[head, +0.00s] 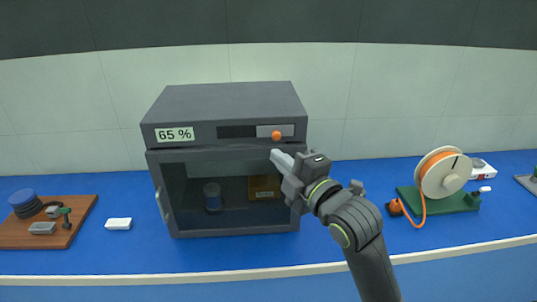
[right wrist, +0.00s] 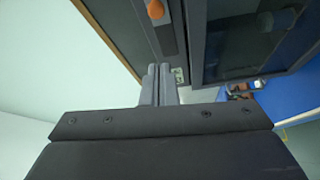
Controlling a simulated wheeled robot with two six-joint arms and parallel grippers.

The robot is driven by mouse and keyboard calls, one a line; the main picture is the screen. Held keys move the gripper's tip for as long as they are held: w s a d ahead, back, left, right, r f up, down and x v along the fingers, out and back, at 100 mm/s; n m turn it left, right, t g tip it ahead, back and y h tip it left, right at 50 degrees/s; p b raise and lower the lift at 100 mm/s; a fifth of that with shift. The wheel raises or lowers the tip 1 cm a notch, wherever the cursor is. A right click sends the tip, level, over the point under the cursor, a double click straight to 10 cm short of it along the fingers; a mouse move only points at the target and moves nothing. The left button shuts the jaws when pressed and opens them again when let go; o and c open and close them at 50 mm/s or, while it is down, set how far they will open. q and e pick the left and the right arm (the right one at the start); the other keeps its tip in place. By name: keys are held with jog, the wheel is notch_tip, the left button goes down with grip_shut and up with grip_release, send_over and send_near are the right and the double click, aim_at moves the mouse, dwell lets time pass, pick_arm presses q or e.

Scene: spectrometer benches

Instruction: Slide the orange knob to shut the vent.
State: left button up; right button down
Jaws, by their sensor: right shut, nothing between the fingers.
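The orange knob (head: 276,135) sits on the right part of the slot in the front top panel of a dark grey cabinet (head: 225,103). A lighter grey plate (head: 263,131) lies behind the knob, and the left part of the slot, the vent (head: 236,131), looks dark. The knob also shows at the top of the right wrist view (right wrist: 155,9). My right gripper (head: 274,155) is shut and empty, its fingertips just below the knob and apart from it. Its closed fingers show in the right wrist view (right wrist: 158,72). My left gripper is not in view.
A glass door (head: 175,205) closes the cabinet's front, with a jar (head: 212,196) and a brown box (head: 264,187) inside. A "65 %" label (head: 174,134) is left of the vent. An orange spool (head: 445,176) stands right, a wooden board (head: 75,220) left.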

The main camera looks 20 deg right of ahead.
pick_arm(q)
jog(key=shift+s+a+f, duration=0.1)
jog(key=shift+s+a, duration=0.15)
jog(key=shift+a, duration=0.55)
pick_arm(e)
jog(key=shift+a+v, duration=0.2)
jog(key=shift+v, duration=0.7)
jog(key=shift+s+r, duration=0.1)
